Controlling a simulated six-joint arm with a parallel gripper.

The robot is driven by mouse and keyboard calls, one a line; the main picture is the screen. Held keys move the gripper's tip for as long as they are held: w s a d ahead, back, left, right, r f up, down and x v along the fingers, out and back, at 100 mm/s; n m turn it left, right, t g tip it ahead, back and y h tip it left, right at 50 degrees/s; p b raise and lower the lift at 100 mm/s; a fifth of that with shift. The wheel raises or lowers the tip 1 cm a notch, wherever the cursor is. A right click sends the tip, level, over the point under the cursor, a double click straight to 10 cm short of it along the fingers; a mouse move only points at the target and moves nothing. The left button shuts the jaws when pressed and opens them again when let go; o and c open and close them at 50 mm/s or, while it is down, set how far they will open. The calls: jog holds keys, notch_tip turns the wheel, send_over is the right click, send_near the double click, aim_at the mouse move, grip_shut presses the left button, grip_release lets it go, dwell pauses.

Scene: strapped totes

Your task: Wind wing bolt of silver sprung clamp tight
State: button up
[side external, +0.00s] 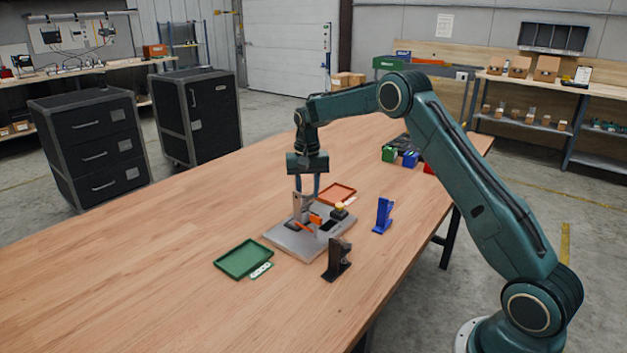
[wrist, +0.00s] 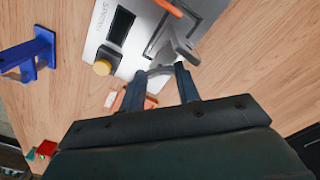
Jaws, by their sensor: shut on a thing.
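My gripper (side external: 308,187) points down over a grey base plate (side external: 283,238) on the wooden table. In the wrist view its two fingers (wrist: 160,73) are shut around a small grey part, which looks like the wing bolt (wrist: 160,71). The silver clamp (wrist: 178,46) stands on the plate beside the fingertips, with an orange bar (wrist: 168,7) near it. In the side view the clamp (side external: 297,207) is small and partly hidden by the fingers. The wing bolt's wings, and how far it is wound in, cannot be made out.
A black block with a yellow knob (wrist: 103,67) sits on the plate close to the fingers. Around the plate stand a green tray (side external: 243,259), an orange tray (side external: 337,193), a blue stand (side external: 382,215) and a black stand (side external: 337,261). The table's left side is clear.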

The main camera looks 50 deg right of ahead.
jog(key=shift+m, duration=1.5)
jog(key=o, duration=1)
notch_tip(320, 180, up, 14)
